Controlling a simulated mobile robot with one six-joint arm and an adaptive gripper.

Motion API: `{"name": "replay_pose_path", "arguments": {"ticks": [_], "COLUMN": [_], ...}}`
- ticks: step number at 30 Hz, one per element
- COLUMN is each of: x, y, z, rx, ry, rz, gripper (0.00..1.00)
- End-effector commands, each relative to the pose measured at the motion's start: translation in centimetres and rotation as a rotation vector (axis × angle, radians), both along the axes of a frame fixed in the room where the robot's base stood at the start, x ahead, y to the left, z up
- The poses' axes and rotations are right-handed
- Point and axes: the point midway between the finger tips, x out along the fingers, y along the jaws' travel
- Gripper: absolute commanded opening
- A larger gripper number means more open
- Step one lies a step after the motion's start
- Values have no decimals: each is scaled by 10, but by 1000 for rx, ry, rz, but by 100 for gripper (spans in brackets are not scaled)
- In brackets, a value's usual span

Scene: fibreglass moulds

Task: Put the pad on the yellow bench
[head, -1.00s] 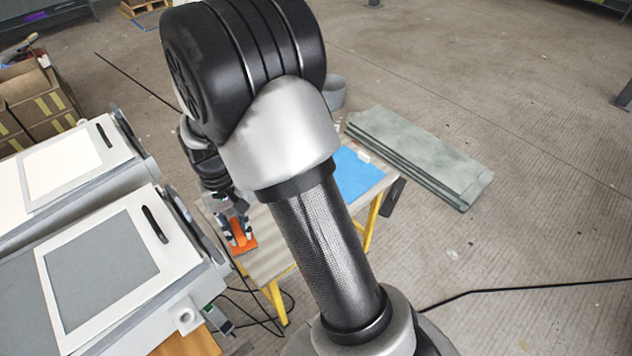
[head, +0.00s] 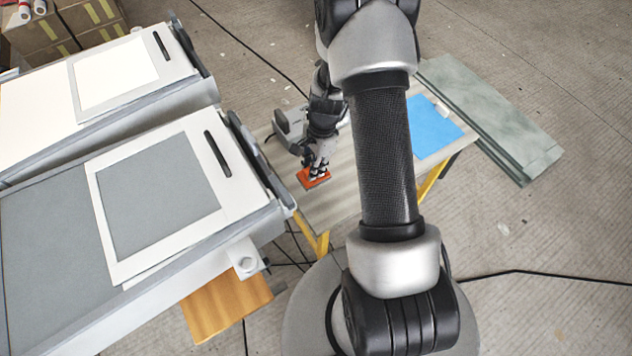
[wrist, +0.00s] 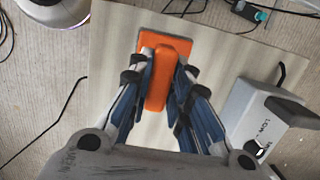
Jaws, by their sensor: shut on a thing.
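The pad is orange with a raised grip along its top. It shows in the head view (head: 314,178) and in the wrist view (wrist: 208,24). My gripper (head: 319,170) is shut on the pad's raised grip, with a finger on each side, as the wrist view (wrist: 160,85) shows. The yellow bench (head: 345,190) has a pale wooden top and yellow legs. The pad is over the left part of its top, flat and at or very close to the surface; I cannot tell whether it touches. The fingers hide part of the pad.
A grey-white device (wrist: 255,115) stands on the bench beside the pad. A blue sheet (head: 432,128) lies at the bench's right end. Large moulds (head: 160,190) stand on the left. Green-grey boards (head: 490,120) lie on the floor beyond. Black cables cross the floor.

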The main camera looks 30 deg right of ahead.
Motion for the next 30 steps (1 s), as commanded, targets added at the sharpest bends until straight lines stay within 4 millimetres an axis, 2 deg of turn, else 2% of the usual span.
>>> {"name": "replay_pose_path", "arguments": {"ticks": [1,3,6,11,18,30], "x": [-1,0,0,0,0,0], "y": [0,0,0,0,0,0], "z": [-17,-30,-42,-50,-85,-91], "rx": [1,1,0,0,0,-1], "ry": [2,1,0,-1,0,-1], "rz": [-1,1,1,2,2,2], "gripper": [0,0,0,0,0,0]}}
